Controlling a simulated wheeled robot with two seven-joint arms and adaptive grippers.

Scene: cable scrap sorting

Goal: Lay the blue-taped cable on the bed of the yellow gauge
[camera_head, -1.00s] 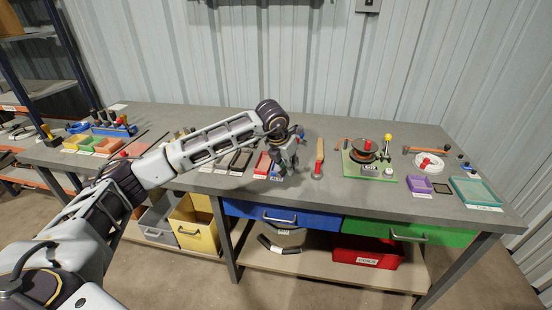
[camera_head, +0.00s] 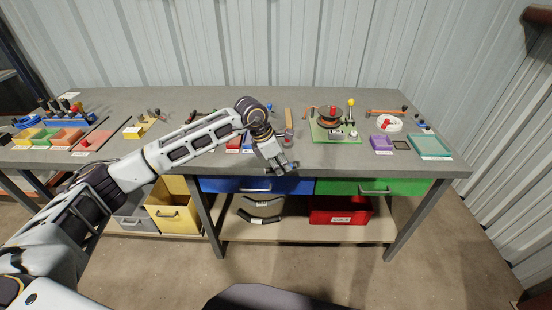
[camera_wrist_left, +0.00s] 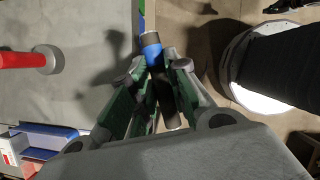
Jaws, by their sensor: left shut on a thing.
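The blue-taped cable (camera_wrist_left: 152,52) is a short black piece with a blue band near one end. My left gripper (camera_wrist_left: 155,95) is shut on it, with the taped end sticking out past the green-padded fingers in the left wrist view. In the head view my left gripper (camera_head: 284,168) is at the bench's front edge, above the blue drawer; the cable is too small to make out there. A small yellow object (camera_head: 134,132), seemingly the yellow gauge, sits on the bench left of my forearm, well away from the gripper. Its bed cannot be made out. My right gripper is out of view.
A green board (camera_head: 322,134) with a reel stands right of my gripper. A purple tray (camera_head: 381,151) and a teal tray (camera_head: 429,154) lie farther right. Colored bins and a red mat (camera_head: 92,141) are at the left. Below are a yellow crate (camera_head: 165,224) and drawers.

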